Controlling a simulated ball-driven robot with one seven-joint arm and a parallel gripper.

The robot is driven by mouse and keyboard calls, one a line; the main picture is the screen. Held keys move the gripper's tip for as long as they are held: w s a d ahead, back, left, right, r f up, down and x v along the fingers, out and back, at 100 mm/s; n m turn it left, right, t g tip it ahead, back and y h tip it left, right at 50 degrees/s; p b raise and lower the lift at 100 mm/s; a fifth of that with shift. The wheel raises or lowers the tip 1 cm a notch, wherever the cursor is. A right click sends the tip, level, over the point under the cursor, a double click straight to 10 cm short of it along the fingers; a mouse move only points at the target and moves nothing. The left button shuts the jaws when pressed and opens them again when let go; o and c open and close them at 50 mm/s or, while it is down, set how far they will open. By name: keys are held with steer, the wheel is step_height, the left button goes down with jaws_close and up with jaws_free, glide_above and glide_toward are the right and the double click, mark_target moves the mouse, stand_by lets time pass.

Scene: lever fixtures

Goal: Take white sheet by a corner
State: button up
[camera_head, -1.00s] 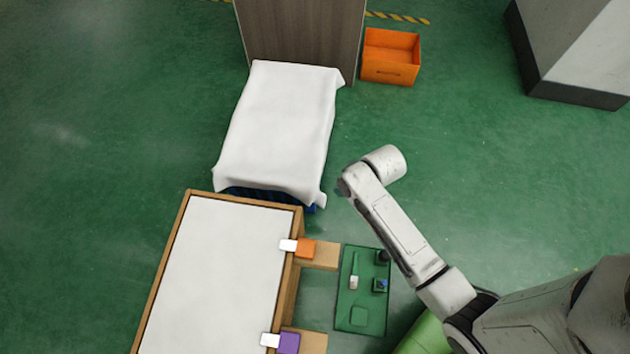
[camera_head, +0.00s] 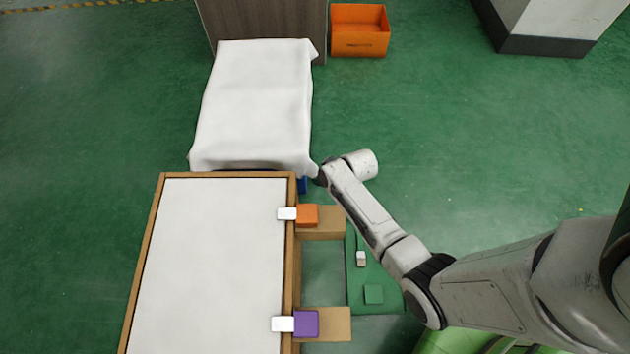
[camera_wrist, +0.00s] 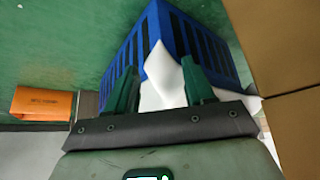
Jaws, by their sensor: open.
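The white sheet (camera_head: 255,105) lies draped over a blue crate (camera_head: 303,185), its edges hanging down. In the wrist view a drooping corner of the white sheet (camera_wrist: 160,80) hangs in front of the slatted blue crate (camera_wrist: 205,50). My gripper (camera_wrist: 160,90) is open, with its two green fingers on either side of that hanging corner. The sheet part lies between the fingers, and they do not close on it. In the head view my arm reaches the sheet's near right corner, and the gripper itself is hidden below the arm.
A wood-framed white table (camera_head: 215,260) stands just before the crate, with orange (camera_head: 307,215) and purple (camera_head: 306,323) lever blocks on its right side. A green tray (camera_head: 385,297) lies beside it. An orange bin (camera_head: 360,32) and a brown cabinet (camera_head: 268,22) stand behind. Green floor is clear to the right.

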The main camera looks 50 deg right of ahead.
steer(key=b+x, duration=0.5)
steer(key=x, duration=0.1)
jaws_close()
stand_by(1.3)
